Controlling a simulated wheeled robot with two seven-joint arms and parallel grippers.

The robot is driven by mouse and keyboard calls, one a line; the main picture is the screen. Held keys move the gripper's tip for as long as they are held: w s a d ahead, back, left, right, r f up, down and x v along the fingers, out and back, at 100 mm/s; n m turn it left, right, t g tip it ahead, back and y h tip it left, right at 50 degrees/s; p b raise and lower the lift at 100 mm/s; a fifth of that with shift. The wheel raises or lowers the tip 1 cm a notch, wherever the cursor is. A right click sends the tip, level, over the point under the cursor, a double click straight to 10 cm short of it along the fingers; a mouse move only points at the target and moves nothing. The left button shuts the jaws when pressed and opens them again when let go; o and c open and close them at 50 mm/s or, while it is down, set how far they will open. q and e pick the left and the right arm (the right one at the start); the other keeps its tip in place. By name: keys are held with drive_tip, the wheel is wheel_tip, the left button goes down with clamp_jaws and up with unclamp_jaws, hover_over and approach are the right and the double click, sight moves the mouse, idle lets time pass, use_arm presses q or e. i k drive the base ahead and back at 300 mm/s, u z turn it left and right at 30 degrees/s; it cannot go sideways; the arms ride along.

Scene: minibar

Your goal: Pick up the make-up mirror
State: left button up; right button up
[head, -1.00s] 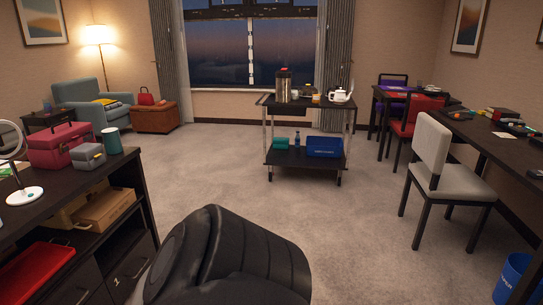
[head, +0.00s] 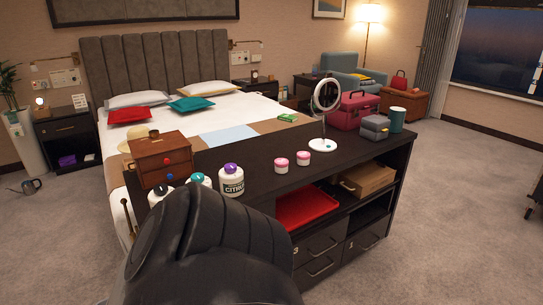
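The make-up mirror (head: 322,145) stands upright on the dark cabinet top (head: 268,146), right of the middle in the head view. It has a round ring-shaped head (head: 315,96), a thin stem and a white round base. Two pink-lidded jars stand just left of it, and a pink case stands behind it to the right. A black part of my own body fills the lower middle and hides the cabinet's near left part. Neither gripper shows in the view.
Bottles (head: 231,181) and a brown drawer box (head: 163,163) stand on the cabinet's left end. A pink case (head: 355,111), grey box (head: 375,127) and teal cup (head: 397,119) stand right of the mirror. A bed (head: 215,118) lies behind.

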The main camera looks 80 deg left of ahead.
sight(317, 145)
drive_tip(key=u, duration=1.35)
drive_tip(key=i, duration=1)
drive_tip(key=u, duration=1.3)
